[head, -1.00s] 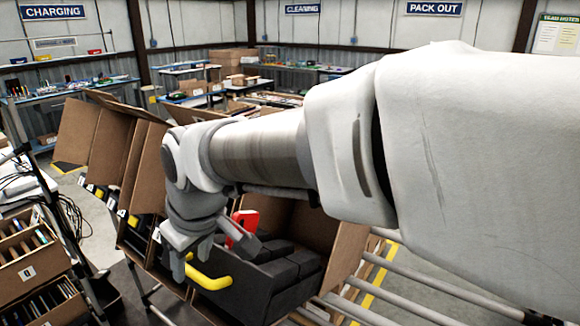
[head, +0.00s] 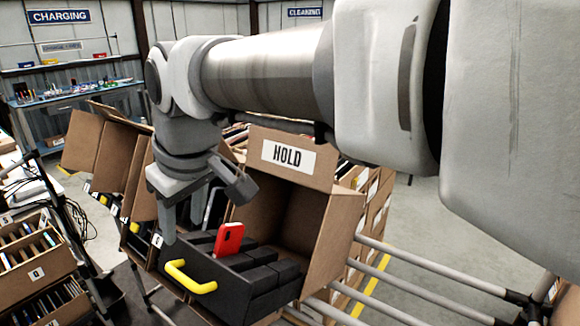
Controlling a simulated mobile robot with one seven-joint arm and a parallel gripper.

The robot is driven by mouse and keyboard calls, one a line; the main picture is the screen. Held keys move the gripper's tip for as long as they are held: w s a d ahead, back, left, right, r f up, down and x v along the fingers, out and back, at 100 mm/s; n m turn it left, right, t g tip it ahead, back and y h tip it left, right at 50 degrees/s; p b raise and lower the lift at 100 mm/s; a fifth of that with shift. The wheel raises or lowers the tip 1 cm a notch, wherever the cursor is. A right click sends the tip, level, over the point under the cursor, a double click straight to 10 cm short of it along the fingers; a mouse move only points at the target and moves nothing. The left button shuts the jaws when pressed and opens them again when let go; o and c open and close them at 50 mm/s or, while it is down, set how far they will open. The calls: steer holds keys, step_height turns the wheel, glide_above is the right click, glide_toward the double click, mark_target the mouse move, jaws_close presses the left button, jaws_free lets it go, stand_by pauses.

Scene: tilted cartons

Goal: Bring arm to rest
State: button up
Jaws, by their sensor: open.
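My gripper (head: 205,220) hangs at the end of my arm in the head view, its fingers apart and pointing down. It is above and left of a black divided tote (head: 232,287) with a yellow handle (head: 190,278). The tote sits in an open, tilted carton (head: 330,225) whose raised flap carries a HOLD label (head: 288,156). A red flat item (head: 229,239) stands upright in the tote, apart from the fingers. No object shows between the fingers. My arm hides part of the background.
Other open cartons (head: 115,165) stand in a row to the left. Bins of thin items (head: 30,255) are at the far left. Metal rollers (head: 420,262) run to the right of the tote. A blue workbench (head: 85,105) stands at the back left.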

steer(key=shift+s+d+r, duration=0.1)
steer(key=shift+r, duration=0.35)
steer(key=d+f+m+t+h+b, duration=0.1)
steer(key=d+f+m+b, duration=0.15)
steer(key=d, duration=0.55)
steer(key=d+f+m+t+h+b, duration=0.1)
steer(key=d+f+m, duration=0.2)
steer(key=d, duration=0.5)
steer(key=s+d+f+m+b, duration=0.2)
steer(key=s+d+f+m, duration=0.1)
steer(key=d, duration=0.4)
steer(key=s+d+f+m+h+b, duration=0.1)
steer(key=s+d+f+m+b, duration=0.1)
steer(key=d+f, duration=0.6)
steer(key=s+m, duration=0.1)
steer(key=s, duration=0.1)
steer(key=shift+s+d+f, duration=0.2)
steer(key=shift+s+d, duration=0.1)
steer(key=shift+s, duration=0.1)
